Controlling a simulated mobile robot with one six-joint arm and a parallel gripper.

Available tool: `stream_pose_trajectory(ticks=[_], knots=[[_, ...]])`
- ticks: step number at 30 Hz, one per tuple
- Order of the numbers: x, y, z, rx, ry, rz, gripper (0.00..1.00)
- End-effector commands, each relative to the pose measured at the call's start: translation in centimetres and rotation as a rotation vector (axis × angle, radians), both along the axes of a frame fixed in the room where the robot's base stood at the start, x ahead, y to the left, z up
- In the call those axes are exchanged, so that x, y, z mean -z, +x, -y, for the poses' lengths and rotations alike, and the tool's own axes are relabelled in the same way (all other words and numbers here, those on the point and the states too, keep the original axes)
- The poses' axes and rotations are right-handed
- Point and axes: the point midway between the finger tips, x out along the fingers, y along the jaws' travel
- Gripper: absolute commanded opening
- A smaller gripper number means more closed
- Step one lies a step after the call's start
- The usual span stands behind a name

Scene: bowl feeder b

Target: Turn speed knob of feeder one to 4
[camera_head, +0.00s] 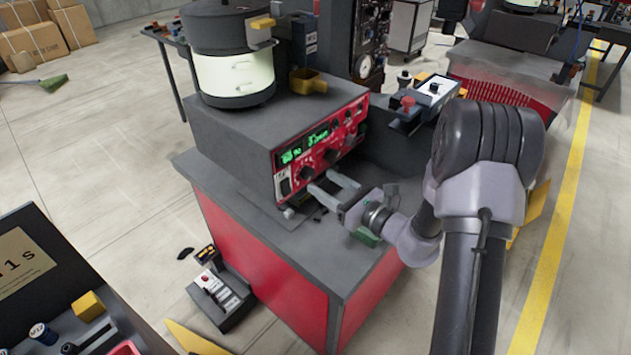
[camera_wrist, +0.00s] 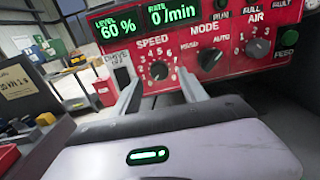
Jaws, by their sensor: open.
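The red control panel of the feeder (camera_head: 348,128) faces my arm. It also shows at the top of the wrist view (camera_wrist: 205,35). The black speed knob (camera_wrist: 159,71) sits under the word SPEED, inside a ring of white numbers. Which number its pointer marks is too small to tell. In the head view the speed knob (camera_head: 306,173) is at the lower left of the panel. My gripper (camera_wrist: 160,84) is open, with one finger on each side of the knob in the wrist view. Contact is not visible. In the head view my gripper (camera_head: 324,181) is close to the panel.
The mode knob (camera_wrist: 210,59) is just right of the speed knob, with the air knob (camera_wrist: 257,48) farther right. A green display (camera_wrist: 117,28) reads LEVEL 60 % above. The grey bench top (camera_head: 290,235) lies below my gripper.

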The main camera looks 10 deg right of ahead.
Motion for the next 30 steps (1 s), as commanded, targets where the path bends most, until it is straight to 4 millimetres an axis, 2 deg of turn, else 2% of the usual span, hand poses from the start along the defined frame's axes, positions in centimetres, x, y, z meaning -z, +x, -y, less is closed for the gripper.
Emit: stream_pose_trajectory(ticks=[3,6,15,17,23,30], knots=[[0.1,1.9,-1.4,-0.003,-0.001,0.002,0.51],[0.1,2.8,-1.9,-0.001,0.000,0.000,0.51],[-0.1,3.2,-2.1,0.000,0.000,0.000,0.51],[-0.1,3.2,-2.1,-0.001,0.000,0.000,0.41],[-0.1,3.2,-2.1,-0.001,0.000,0.000,0.02],[-0.1,3.2,-2.1,-0.001,0.009,-0.007,0.00]])
